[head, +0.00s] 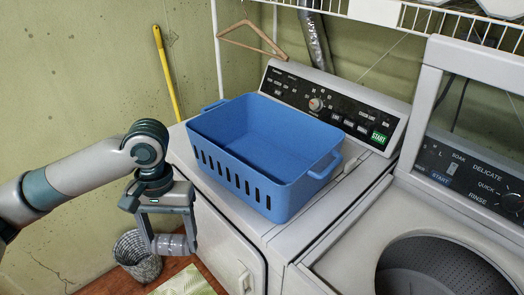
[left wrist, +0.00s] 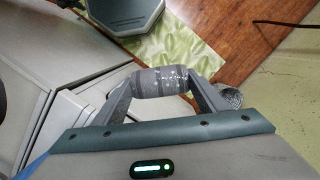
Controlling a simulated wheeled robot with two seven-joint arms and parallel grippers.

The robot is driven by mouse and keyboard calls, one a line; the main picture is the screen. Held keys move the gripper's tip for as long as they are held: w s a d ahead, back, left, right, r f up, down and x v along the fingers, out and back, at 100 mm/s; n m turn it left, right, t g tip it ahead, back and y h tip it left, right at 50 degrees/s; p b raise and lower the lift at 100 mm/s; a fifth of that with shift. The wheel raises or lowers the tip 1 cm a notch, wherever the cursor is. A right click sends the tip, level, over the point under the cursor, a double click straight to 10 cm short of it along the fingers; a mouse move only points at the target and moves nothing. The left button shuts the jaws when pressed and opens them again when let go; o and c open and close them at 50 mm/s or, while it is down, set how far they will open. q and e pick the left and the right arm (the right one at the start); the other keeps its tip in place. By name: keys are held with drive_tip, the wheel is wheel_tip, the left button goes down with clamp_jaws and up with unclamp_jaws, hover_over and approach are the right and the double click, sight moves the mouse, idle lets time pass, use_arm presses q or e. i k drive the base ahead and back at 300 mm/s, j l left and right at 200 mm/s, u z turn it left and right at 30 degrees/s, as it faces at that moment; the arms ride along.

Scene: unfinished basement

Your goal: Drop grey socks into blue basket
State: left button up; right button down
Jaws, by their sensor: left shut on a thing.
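The blue basket (head: 262,150) stands upright on top of the dryer. Its inside that shows is empty. My left gripper (head: 172,245) hangs in front of the dryer, left of the basket and lower than its rim. It is shut on the grey socks (head: 174,245), a rolled grey bundle held between the two fingers. The socks also show between the fingertips in the left wrist view (left wrist: 160,81). My right gripper is in neither view.
The dryer (head: 215,225) has a control panel at its back. An open washer (head: 340,262) stands to its right. A wire shelf (head: 400,20) hangs above. A woven bin (head: 136,262) is on the wooden floor near a green mat (head: 188,283). A yellow-handled tool (head: 165,70) leans at the wall.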

sight(258, 169)
drive_tip(key=i+j+z, duration=0.25)
drive_tip(key=j, duration=0.25)
drive_tip(key=j+z, duration=0.3)
drive_tip(key=j, duration=0.2)
drive_tip(key=i+j+z, duration=0.25)
drive_tip(key=j, duration=0.35)
drive_tip(key=k, duration=0.1)
